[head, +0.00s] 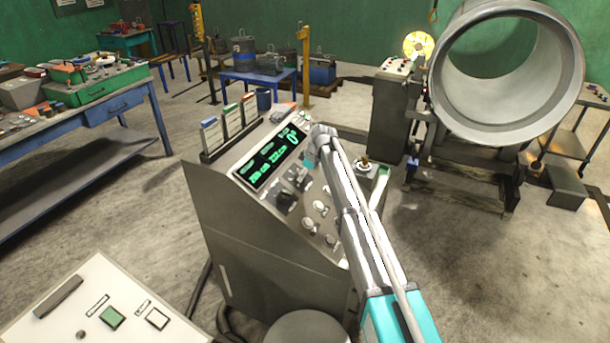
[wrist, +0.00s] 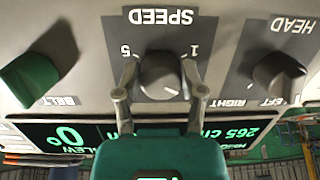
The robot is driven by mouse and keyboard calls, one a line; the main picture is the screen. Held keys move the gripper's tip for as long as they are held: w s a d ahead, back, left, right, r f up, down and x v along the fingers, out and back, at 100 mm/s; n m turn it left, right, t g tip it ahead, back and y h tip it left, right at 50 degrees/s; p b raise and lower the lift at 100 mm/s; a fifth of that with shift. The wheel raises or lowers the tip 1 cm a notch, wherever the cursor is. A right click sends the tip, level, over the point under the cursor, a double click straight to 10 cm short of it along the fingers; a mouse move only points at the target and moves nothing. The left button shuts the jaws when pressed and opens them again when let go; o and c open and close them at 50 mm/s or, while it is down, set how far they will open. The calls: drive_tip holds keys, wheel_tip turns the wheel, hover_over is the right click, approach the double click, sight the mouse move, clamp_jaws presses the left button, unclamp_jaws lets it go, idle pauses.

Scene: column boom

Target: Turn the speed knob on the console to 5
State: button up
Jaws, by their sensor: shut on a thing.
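The console (head: 250,235) stands in the middle of the head view with its sloped panel facing up. In the wrist view the panel appears upside down. The grey speed knob (wrist: 160,78) sits below the SPEED label (wrist: 160,17), with a 5 at its left and a 1 at its right. A small white mark shows on the knob's lower right rim. My gripper (wrist: 159,70) has one finger on each side of the knob and is shut on it. In the head view my gripper and wrist cover that part of the panel.
A green BELT knob (wrist: 38,80) lies left of the speed knob and a dark HEAD knob (wrist: 278,75) right of it. The lit display (head: 270,158) is close to my gripper. Card holders (head: 228,122) stand along the console's back edge.

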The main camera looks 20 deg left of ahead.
drive_tip(key=shift+a, duration=0.35)
